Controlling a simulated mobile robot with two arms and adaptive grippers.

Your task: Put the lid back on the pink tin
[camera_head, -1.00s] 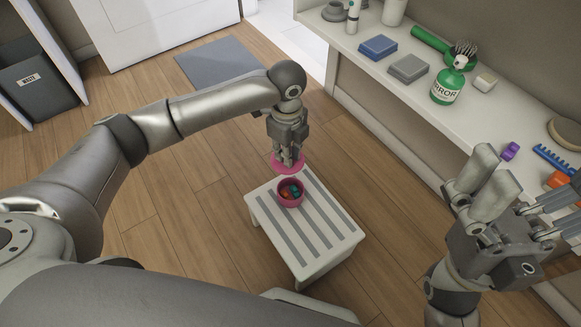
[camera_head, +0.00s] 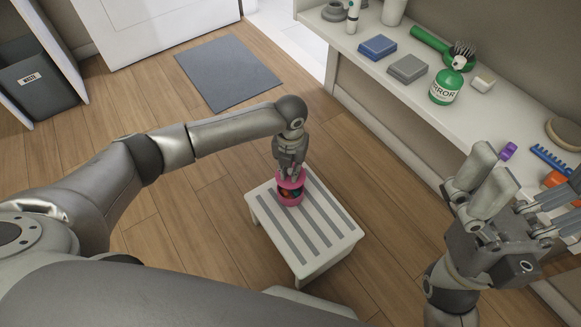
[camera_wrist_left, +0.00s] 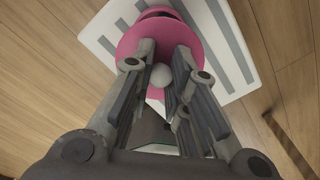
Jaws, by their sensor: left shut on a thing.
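The pink tin (camera_head: 291,200) stands on the striped white stool (camera_head: 331,236), near its far left corner. Small colored items (camera_head: 288,191) show inside it. My left gripper (camera_head: 290,176) is shut on the pink lid (camera_head: 281,183) and holds it just above the tin, with a gap at the front. In the left wrist view the fingers (camera_wrist_left: 160,78) close around a pale round knob on the lid (camera_wrist_left: 190,30), which covers most of the tin. My right gripper (camera_head: 490,205) is at the right, fingers spread, empty, away from the tin.
The counter (camera_head: 399,84) along the right holds a green bottle (camera_head: 446,87), a green brush (camera_head: 440,47), blue (camera_head: 377,48) and grey (camera_head: 408,68) blocks and other items. A grey mat (camera_head: 228,73) lies on the floor. The stool's front is clear.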

